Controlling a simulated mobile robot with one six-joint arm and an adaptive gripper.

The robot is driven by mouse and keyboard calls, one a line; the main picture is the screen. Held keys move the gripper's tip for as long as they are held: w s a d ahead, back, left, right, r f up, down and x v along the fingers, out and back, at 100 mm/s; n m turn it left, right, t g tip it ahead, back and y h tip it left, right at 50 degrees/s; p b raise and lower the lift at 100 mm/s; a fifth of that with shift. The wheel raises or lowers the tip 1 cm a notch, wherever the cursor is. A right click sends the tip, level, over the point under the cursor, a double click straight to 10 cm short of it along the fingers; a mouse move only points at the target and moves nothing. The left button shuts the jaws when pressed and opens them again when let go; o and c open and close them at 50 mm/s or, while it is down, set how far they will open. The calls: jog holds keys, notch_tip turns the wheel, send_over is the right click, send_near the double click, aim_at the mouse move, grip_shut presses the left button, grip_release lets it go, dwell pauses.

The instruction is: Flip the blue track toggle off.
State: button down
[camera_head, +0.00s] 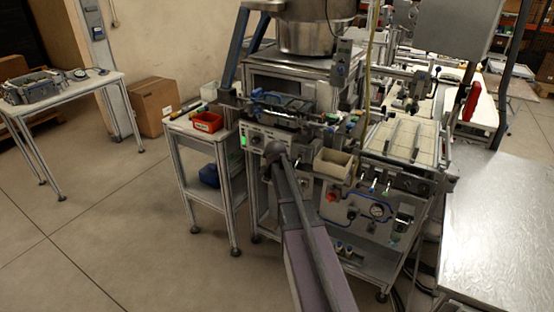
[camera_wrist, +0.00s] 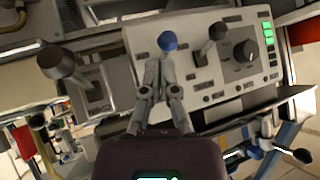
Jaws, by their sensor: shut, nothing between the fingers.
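The blue track toggle (camera_wrist: 168,41) shows in the wrist view as a round blue knob on the pale control panel (camera_wrist: 140,42). My gripper (camera_wrist: 163,66) is shut and empty, with its fingertips just below the blue knob in the picture. I cannot tell whether they touch it. The fingers hide the base of the toggle, so its tilt is unclear. In the head view my arm covers the gripper and part of the panel (camera_head: 257,137), and the blue toggle cannot be made out.
A large dark-knobbed lever (camera_wrist: 57,63) stands at left. In the head view a red bin (camera_head: 207,122) and a beige bin (camera_head: 332,165) flank the panel.

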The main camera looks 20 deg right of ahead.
jog(key=shift+d+r, duration=0.1)
jog(key=shift+r, duration=0.2)
jog(key=shift+r+p, duration=0.45)
jog(key=shift+p, duration=0.25)
jog(key=shift+s, duration=0.1)
jog(key=s+f+p+v, duration=0.1)
jog(key=p+v, duration=0.5)
jog(key=v, duration=0.7)
jog(key=shift+s+d+f+p, duration=0.3)
jog(key=shift+s+d+f, duration=0.15)
jog(key=shift+s, duration=0.1)
